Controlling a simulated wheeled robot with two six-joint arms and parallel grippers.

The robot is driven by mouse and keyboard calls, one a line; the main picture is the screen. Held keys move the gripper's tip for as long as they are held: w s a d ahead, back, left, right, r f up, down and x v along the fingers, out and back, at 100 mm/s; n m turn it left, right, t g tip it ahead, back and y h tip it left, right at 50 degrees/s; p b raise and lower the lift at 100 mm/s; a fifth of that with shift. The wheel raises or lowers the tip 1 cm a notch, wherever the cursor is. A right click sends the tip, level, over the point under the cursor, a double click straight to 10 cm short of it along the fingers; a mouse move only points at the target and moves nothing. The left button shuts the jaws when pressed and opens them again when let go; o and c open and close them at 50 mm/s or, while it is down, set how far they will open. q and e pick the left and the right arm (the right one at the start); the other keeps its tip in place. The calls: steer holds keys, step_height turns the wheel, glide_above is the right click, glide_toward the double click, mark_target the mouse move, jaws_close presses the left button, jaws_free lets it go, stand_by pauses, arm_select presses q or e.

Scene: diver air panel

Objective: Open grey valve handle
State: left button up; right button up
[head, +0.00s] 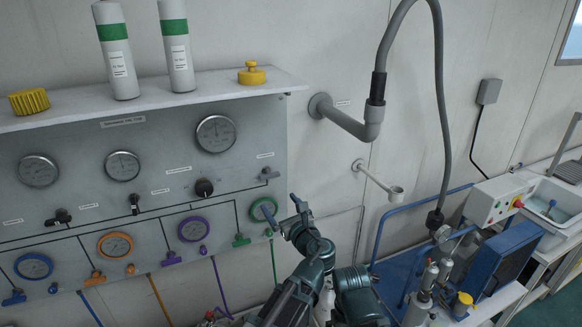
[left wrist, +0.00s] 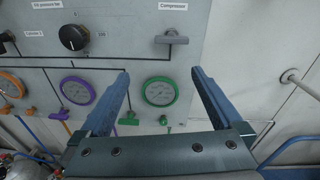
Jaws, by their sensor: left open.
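The grey valve handle (head: 269,173) is a small T-shaped handle at the right end of the grey panel (head: 80,137), below a label. In the left wrist view, the handle (left wrist: 171,38) lies crosswise near the top, under the label "Compressor". My left gripper (head: 284,211) is open, in front of the panel's lower right corner, below the handle. In the left wrist view, the gripper's two fingertips (left wrist: 160,73) are apart, with the handle beyond and above them, untouched. My right gripper does not show.
A green-ringed gauge (left wrist: 160,91) and a green handle (left wrist: 128,118) sit below the grey handle. A black knob (head: 204,188) is left of it. A grey pipe (head: 345,122) and a bracket (head: 380,183) stick out from the wall to the right.

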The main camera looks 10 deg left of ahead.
mark_target(271, 177)
arm_select(q)
steer(key=shift+m+t, duration=0.5)
steer(key=shift+m, duration=0.4)
steer(key=x, duration=0.4)
steer(key=d+r+x, duration=0.1)
steer(key=x, duration=0.4)
steer(key=w+x, duration=0.1)
steer(key=x, duration=0.3)
steer(key=shift+w+r, duration=0.2)
steer(key=shift+w, duration=0.15)
steer(key=shift+d, duration=0.1)
steer(key=shift+c, duration=0.2)
steer(key=c, duration=1.1)
